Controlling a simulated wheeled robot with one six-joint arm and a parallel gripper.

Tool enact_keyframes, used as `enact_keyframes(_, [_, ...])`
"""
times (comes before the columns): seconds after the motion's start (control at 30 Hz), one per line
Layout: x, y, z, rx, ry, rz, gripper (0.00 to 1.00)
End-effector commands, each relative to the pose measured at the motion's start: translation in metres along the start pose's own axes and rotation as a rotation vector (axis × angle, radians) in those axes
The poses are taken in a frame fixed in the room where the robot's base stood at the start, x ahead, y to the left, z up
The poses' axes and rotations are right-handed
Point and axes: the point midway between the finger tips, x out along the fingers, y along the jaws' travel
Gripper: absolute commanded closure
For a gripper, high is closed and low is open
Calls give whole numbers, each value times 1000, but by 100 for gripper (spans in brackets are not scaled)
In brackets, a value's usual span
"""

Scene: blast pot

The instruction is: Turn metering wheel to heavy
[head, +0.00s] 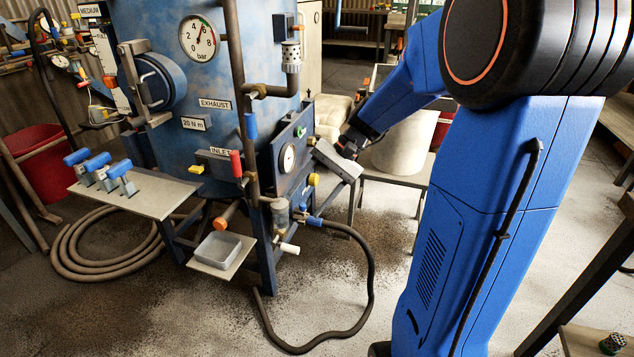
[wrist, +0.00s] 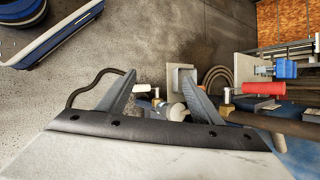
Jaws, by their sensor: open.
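The blue blast pot (head: 222,140) stands left of centre in the head view. I cannot pick out a metering wheel or a heavy mark for certain in either view. My gripper (head: 338,160) is beside the pot's right-hand panel, near its small gauge (head: 288,158) and a yellow knob (head: 313,180). In the wrist view my gripper (wrist: 158,82) has its two dark fingers spread, with nothing held. A white handle (wrist: 142,88) and a pale cylindrical fitting (wrist: 175,111) show between the fingers, lower parts hidden by the gripper. A red handle (wrist: 264,88) lies right of the fingers.
A black hose (head: 372,270) loops over the floor below the pot. A small grey tray (head: 218,246) and a shelf with blue-handled levers (head: 130,197) stick out from the pot. A white bucket (head: 405,145) stands on a bench behind my arm.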

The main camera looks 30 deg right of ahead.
Motion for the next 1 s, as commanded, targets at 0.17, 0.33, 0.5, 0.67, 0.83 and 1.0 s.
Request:
enact_keyframes(0.17, [2, -13, -48, 144, -79, -99, 40])
enact_keyframes(0.33, [2, -21, -97, 272, -148, -200, 40])
enact_keyframes(0.5, [0, -23, -148, 397, -215, -307, 40])
enact_keyframes(0.67, [-2, -19, -200, 512, -275, -414, 40])
enact_keyframes(0.83, [-4, -7, -258, 628, -334, -534, 40])
enact_keyframes(1.0, [-6, 14, -317, 740, -388, -659, 40])
